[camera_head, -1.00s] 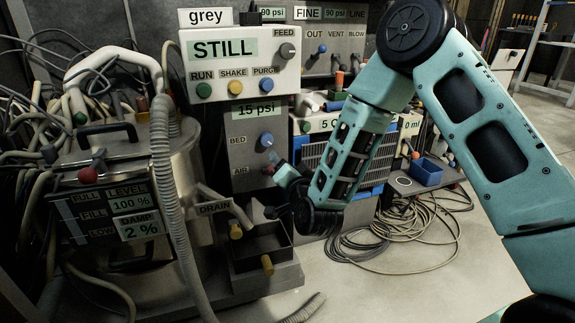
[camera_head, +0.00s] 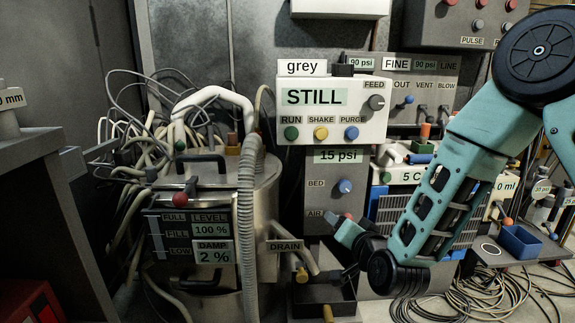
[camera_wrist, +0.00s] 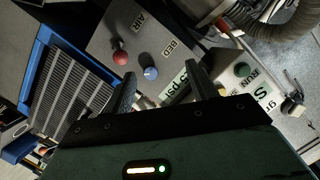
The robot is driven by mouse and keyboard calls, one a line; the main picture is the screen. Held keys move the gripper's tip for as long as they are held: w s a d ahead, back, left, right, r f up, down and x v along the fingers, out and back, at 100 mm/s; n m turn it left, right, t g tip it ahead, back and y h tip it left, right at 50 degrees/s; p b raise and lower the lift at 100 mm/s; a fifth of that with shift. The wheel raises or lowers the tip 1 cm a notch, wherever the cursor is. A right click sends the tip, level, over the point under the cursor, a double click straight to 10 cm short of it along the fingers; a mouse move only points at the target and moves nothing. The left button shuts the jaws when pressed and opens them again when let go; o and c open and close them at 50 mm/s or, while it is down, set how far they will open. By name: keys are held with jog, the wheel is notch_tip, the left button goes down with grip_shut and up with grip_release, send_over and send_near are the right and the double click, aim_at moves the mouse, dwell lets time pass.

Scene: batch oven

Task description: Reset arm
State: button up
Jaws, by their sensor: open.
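My teal arm reaches in from the right in the head view. My gripper (camera_wrist: 165,85) is open in the wrist view, with its two dark fingers apart and nothing seen between them. The fingers point at the grey panel with the red AIR knob (camera_wrist: 120,57) and the blue BED knob (camera_wrist: 151,73). In the head view the BED knob (camera_head: 345,186) is just above the teal wrist. The wrist partly covers the AIR knob there. The gripper's fingertips are hard to make out in the head view.
A metal tank (camera_head: 266,190) with cables and a ribbed hose stands left of the panel. A dark drain tray (camera_head: 318,292) is below. A blue bin (camera_head: 520,241) and coiled cables (camera_head: 480,296) lie to the right.

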jog(key=s+a+n+g+y, duration=0.1)
jog(key=s+a+n+g, duration=0.3)
jog(key=s, duration=0.4)
jog(key=s+a+n+g+y, duration=0.1)
jog(key=s+a+n+g, duration=0.35)
jog(key=s, duration=0.25)
jog(key=s+d+r+n+g+h, duration=0.2)
jog(key=s+d+g, duration=0.15)
jog(key=s, duration=0.65)
jog(key=s+d+r+n+g+h, duration=0.3)
jog(key=s+d, duration=0.1)
jog(key=s, duration=0.6)
notch_tip(320, 180, up, 37)
jog(key=p, duration=3.8)
jog(key=shift+w, duration=0.2)
jog(key=shift+d+f, duration=0.1)
jog(key=shift+f, duration=0.1)
